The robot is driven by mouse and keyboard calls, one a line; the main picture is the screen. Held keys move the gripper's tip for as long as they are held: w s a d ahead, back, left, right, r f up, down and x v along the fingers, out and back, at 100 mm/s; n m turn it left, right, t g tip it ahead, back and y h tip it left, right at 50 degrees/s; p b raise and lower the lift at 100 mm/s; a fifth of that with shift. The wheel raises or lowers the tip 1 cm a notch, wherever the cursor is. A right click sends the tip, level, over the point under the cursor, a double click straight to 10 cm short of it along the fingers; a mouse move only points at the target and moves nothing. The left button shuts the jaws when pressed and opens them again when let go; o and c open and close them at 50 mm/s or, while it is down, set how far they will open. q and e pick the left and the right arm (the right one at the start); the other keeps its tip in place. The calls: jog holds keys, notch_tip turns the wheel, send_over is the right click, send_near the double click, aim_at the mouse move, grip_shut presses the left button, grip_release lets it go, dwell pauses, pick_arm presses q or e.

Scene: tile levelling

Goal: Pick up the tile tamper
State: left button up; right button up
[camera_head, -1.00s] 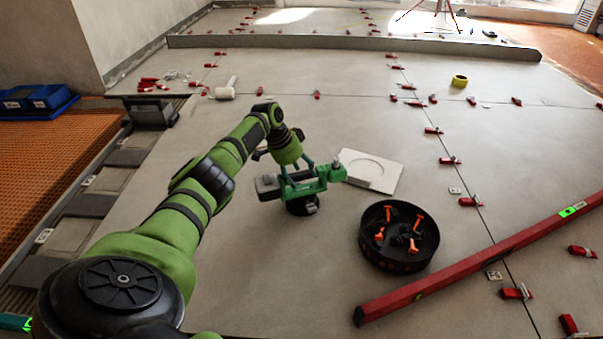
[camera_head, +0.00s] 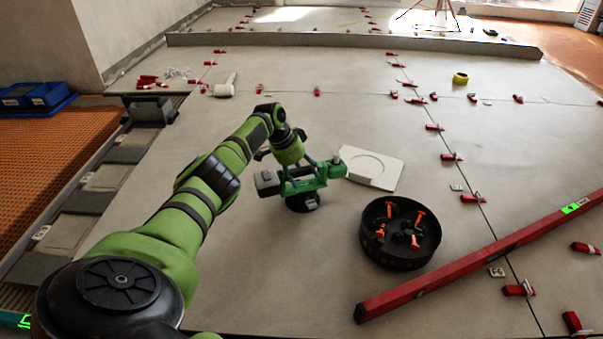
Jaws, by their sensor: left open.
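The tile tamper (camera_head: 304,186) is a green tool with a grey block at its left end and a dark round foot. It stands on the floor tiles near the middle of the head view. My left gripper (camera_head: 290,165) is at the top of the tamper, over its handle. The gripper is open, and its fingers are partly hidden by my wrist and the tool. I cannot tell whether they touch the handle. My right gripper is not in view.
A white plate with a round recess (camera_head: 384,173) lies just right of the tamper. A black tub (camera_head: 397,261) holds orange-handled pieces. A long red level (camera_head: 470,266) lies at the right. Red wedges line the joints. A white-headed mallet (camera_head: 224,90) lies farther back.

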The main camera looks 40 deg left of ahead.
pick_arm(q)
grip_shut()
jog(key=shift+r, duration=0.1)
jog(key=shift+r, duration=0.15)
